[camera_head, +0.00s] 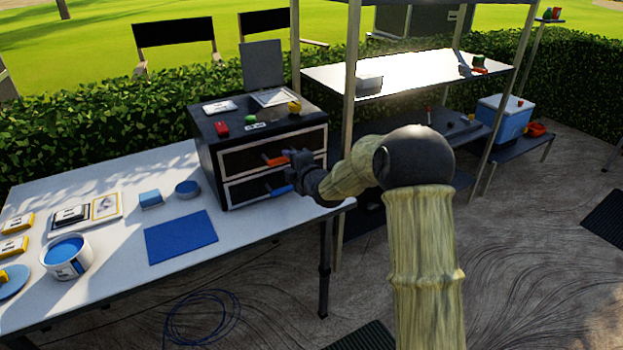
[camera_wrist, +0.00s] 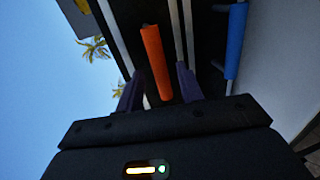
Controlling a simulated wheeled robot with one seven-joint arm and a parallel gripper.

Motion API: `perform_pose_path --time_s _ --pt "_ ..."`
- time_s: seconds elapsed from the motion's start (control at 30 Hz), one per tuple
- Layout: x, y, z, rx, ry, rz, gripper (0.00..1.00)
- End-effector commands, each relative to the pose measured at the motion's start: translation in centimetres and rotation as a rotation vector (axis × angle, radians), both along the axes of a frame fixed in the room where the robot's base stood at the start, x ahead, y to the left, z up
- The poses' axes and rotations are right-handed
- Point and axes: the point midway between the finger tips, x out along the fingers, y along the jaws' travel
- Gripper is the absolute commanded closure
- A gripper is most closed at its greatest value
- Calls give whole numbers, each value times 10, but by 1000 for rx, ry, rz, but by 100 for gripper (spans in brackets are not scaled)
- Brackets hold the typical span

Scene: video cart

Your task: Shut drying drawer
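A black cabinet (camera_head: 205,150) with two light-edged drawers stands on the white table. The upper drawer has an orange handle (camera_head: 273,160) and the lower drawer has a blue handle (camera_head: 280,191). I cannot tell which one is the drying drawer, or how far either stands out. My gripper (camera_head: 290,160) is at the cabinet front, by the right end of the orange handle. In the wrist view my gripper (camera_wrist: 159,88) is open, its two dark fingers apart, with the orange handle (camera_wrist: 156,62) ahead between them. The blue handle (camera_wrist: 235,42) is off to the right there. Contact cannot be told.
The white table (camera_head: 110,265) holds a blue mat (camera_head: 181,237), a pail of blue (camera_head: 67,256) and small boxes at left. Small items lie on the cabinet top. A shelf rack post (camera_head: 350,75) stands close right of the cabinet. A cable (camera_head: 202,318) lies on the ground.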

Motion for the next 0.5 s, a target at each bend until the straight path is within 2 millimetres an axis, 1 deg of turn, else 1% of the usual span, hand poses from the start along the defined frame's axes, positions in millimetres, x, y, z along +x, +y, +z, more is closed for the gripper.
perform_pose_path --time_s 0.03,0.37,0.5 --pt "-8 -4 2 -2 -1 -1 63" --pt "-59 -28 13 -2 -1 -2 63" --pt "-83 -39 18 -1 -1 -2 63"
